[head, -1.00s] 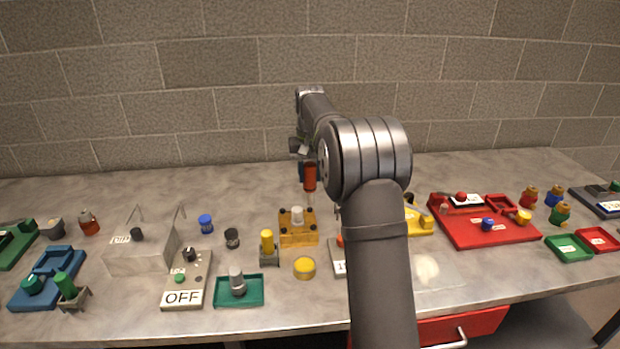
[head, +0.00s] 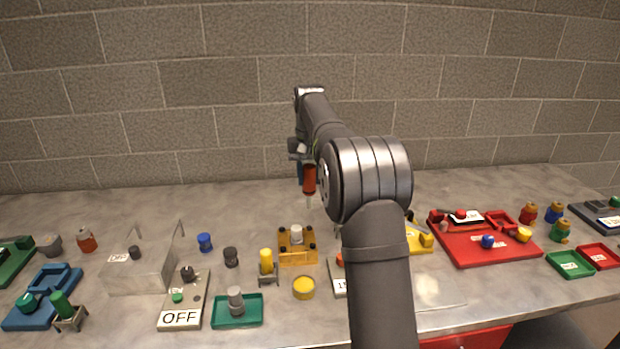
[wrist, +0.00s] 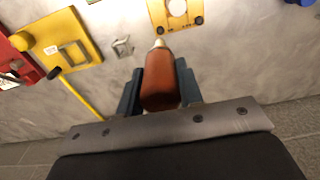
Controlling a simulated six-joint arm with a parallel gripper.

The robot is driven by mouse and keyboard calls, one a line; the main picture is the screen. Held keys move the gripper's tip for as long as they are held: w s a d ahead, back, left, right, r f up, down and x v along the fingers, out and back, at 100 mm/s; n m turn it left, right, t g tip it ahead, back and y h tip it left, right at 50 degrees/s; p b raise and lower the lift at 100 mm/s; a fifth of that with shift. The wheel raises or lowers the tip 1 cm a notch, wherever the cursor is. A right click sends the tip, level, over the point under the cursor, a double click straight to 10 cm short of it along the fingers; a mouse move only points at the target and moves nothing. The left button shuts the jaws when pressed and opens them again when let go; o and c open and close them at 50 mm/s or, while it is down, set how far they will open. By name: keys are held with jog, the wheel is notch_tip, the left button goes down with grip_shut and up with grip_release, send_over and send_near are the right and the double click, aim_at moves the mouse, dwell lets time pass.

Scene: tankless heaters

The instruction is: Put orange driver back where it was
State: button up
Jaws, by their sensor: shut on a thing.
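The orange driver (head: 309,179) hangs upright from my gripper (head: 304,162), its thin shaft pointing down above the table behind the orange block. In the wrist view its handle (wrist: 160,82) sits between the two dark blue fingers of my gripper (wrist: 159,90), which are shut on it. The orange block (head: 297,258) has a white-grey cap on top and dark corner bolts. It also shows at the top of the wrist view (wrist: 196,14). A small metal holder (wrist: 122,47) stands on the table in the wrist view, apart from the driver; it is mostly hidden by my arm in the head view.
A yellow plate (wrist: 65,40) and a red board (head: 470,250) lie to the right of the block in the head view. A yellow knob in a stand (head: 266,262), a yellow disc (head: 303,288) and a green tray (head: 215,312) are nearby. The table's back strip is clear.

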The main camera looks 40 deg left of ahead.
jog(key=w+d+f+m, duration=0.5)
jog(key=w+d+m, duration=0.1)
jog(key=w+m, duration=0.3)
notch_tip(320, 180, down, 8)
jog(key=shift+a+r, duration=0.15)
jog(key=shift+a, duration=0.05)
jog(key=shift+f, duration=0.2)
jog(key=o, duration=1)
jog(key=shift+c, duration=0.2)
